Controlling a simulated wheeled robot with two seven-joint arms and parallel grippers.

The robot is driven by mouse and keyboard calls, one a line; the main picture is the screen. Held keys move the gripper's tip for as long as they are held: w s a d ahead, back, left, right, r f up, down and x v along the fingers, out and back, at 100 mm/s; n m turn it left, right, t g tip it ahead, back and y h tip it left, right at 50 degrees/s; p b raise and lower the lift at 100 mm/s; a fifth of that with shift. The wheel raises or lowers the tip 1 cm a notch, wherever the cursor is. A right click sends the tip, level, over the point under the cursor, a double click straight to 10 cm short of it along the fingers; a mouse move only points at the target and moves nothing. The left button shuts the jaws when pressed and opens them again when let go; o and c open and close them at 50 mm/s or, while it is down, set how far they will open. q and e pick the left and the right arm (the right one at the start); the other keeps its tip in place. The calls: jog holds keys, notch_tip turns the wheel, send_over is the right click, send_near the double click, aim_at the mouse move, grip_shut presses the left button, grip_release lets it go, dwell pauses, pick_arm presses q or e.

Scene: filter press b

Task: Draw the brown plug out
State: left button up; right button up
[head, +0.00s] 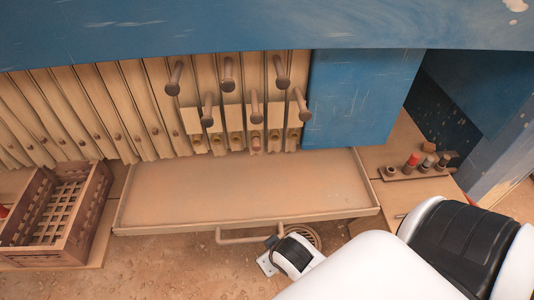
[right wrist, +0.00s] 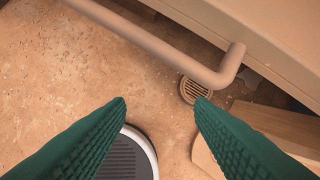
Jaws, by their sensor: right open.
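A brownish plug (head: 256,143) appears to sit in one of the small outlets low on the press plates, in the head view; it is small and its colour is hard to tell from the dusty plates. My right gripper (right wrist: 160,101) is open and empty, its two green ribbed fingers spread above the floor in the right wrist view. The plug does not show in that view. In the head view my right arm comes in from the lower right; its fingers are hidden there. My left gripper is not in view.
Several brown handles (head: 228,74) stick out above the outlets. A slatted crate (head: 84,205) stands left. A small rack (head: 400,176) holds several plugs, one red, at right.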

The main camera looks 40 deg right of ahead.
jog(key=w+d+r+m+t+h, duration=0.2)
jog(key=w+d+r+m+t, duration=0.2)
jog(key=w+r, duration=0.5)
jog(key=m+t+h, duration=0.2)
jog(key=m+t, duration=0.2)
send_near(257, 148)
jog(key=p+x, duration=0.2)
jog(key=x, duration=0.5)
jog(key=shift+w+f, duration=0.1)
jog(key=shift+w, duration=0.1)
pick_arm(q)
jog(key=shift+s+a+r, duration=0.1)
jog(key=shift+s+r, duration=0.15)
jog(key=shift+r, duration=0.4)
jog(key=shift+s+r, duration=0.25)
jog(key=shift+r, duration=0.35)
pick_arm(e)
jog(key=shift+x, duration=0.75)
jog(key=shift+f, duration=0.1)
grip_shut()
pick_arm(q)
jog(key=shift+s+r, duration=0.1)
pick_arm(e)
jog(key=shift+s+a, duration=0.45)
jog(key=shift+s, duration=0.35)
jog(key=shift+s+a, duration=0.45)
jog(key=shift+s, duration=0.3)
jog(key=shift+s+a, duration=0.45)
jog(key=shift+s, duration=0.35)
